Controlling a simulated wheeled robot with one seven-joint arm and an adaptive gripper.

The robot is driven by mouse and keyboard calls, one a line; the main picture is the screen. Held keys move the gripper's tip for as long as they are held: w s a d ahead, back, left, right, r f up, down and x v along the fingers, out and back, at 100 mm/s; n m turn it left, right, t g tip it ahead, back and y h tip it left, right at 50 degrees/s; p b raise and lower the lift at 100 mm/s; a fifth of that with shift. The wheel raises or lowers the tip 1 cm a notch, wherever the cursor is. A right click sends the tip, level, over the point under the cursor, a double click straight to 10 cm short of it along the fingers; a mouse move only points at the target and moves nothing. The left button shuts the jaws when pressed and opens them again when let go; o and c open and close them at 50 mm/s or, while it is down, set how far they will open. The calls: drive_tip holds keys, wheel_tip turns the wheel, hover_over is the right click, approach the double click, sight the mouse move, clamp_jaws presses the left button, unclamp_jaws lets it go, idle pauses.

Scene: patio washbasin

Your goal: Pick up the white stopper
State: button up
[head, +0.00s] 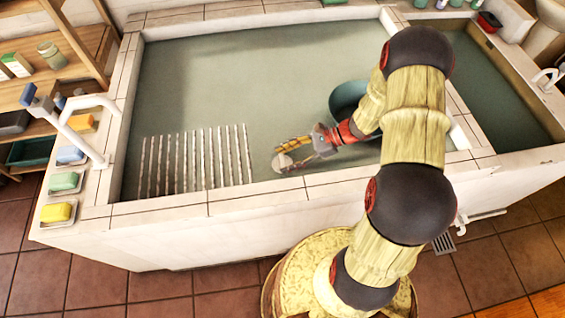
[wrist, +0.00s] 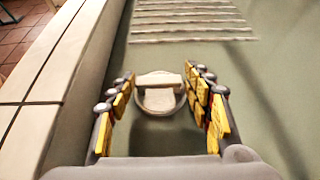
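The white stopper (wrist: 160,100) is a round pale disc with a raised bar across its top. In the wrist view it lies between the two yellow-padded fingers of my gripper (wrist: 163,108), with a visible gap on each side. In the head view the stopper (head: 284,162) shows at the tips of my gripper (head: 290,153), inside the large basin near its front wall. My gripper is open around the stopper. Whether the stopper rests on the basin floor or anything touches its underside is hidden.
The basin's tiled front rim (wrist: 45,75) runs close along the left in the wrist view. A slatted rack of pale bars (head: 195,160) lies left of my gripper. A dark teal bowl (head: 348,97) stands behind my arm. Soaps (head: 57,212) line the left rim.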

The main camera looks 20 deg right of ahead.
drive_tip(key=c, duration=0.6)
drive_tip(key=shift+s, duration=0.1)
drive_tip(key=shift+c, duration=0.6)
